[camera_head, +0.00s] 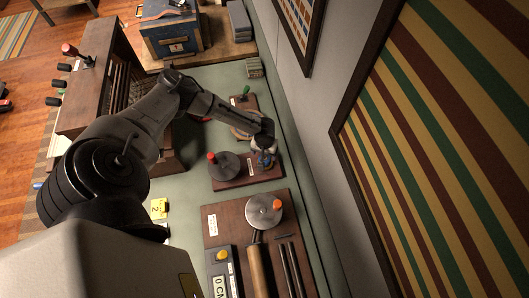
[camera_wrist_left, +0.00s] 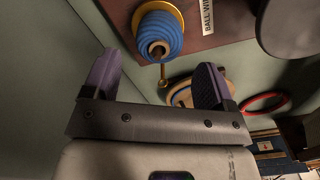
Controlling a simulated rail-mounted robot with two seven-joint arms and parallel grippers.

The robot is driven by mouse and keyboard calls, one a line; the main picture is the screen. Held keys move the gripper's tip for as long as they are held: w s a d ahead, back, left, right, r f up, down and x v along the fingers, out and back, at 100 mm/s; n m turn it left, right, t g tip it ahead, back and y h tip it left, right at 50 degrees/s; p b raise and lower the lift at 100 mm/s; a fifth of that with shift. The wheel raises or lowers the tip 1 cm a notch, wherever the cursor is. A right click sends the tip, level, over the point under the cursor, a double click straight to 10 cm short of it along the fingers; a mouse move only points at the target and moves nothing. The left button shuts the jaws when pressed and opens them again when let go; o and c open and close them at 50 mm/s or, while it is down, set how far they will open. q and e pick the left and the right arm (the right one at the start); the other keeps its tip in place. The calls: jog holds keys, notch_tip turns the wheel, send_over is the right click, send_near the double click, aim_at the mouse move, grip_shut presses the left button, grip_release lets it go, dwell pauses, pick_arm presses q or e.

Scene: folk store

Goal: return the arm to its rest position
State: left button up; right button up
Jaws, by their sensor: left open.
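My left arm comes in from the left in the head view and reaches over the green counter (camera_head: 185,205). Its gripper (camera_head: 262,148) is just above the ball winder's blue ball (camera_head: 267,160) and partly hides it. In the left wrist view, the two purple fingers of my left gripper (camera_wrist_left: 157,78) are spread wide, with nothing between them. The blue ball (camera_wrist_left: 155,32) sits on its gold plate beyond the fingertips. I cannot tell the exact gap. My right gripper is in neither view.
A board with a grey disc crank (camera_head: 225,165) lies under the gripper. Another board (camera_head: 215,217) with a metal disc (camera_head: 264,210) is nearer. A wooden cabinet (camera_head: 95,95) stands left, a blue box (camera_head: 172,38) at the back. The wall and striped hanging (camera_head: 440,130) bound the right.

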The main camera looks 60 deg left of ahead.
aim_at(265, 156)
pick_arm(q)
jog(key=shift+d+f+b, duration=0.1)
jog(key=shift+f+b, duration=1.35)
jog(key=shift+f, duration=1.25)
jog(key=shift+c, duration=0.4)
jog(key=c, duration=0.6)
jog(key=shift+r, duration=0.15)
notch_tip(265, 156, up, 3)
jog(key=p, duration=0.3)
jog(key=shift+p, duration=0.3)
jog(key=shift+r+p, duration=2.5)
jog(key=shift+p, duration=0.1)
jog(key=shift+r+p, duration=0.85)
jog(key=shift+p, duration=0.1)
